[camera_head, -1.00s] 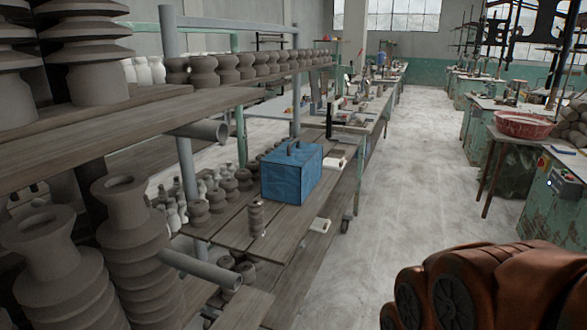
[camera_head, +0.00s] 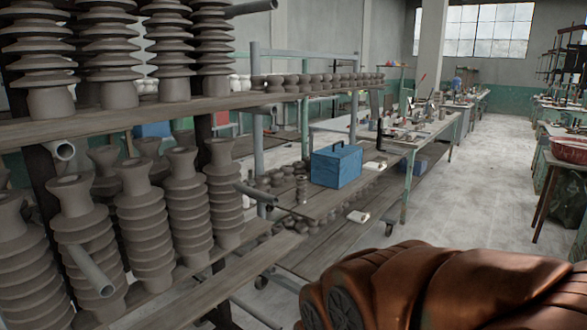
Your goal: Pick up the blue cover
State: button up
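A blue box-shaped thing (camera_head: 336,167) with a handle on top is the nearest match I see for the blue cover. It sits on a wooden shelf board (camera_head: 318,208) of the rack, right of the middle of the picture. I cannot tell whether it is a separate cover or a whole box. My gripper is not in view, and nothing is seen touching the blue thing.
Ribbed clay pieces (camera_head: 145,222) crowd the near shelves on the left. Metal pipes (camera_head: 255,192) jut from the rack. The floor aisle (camera_head: 470,190) is open on the right.

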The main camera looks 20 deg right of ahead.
aim_at(335, 166)
jog(key=z, duration=0.65)
jog(key=i, duration=0.4)
jog(key=z, duration=0.8)
jog(key=i, duration=1.65)
jog(key=u, duration=1.3)
jog(key=i, duration=0.75)
jog(key=u, duration=0.05)
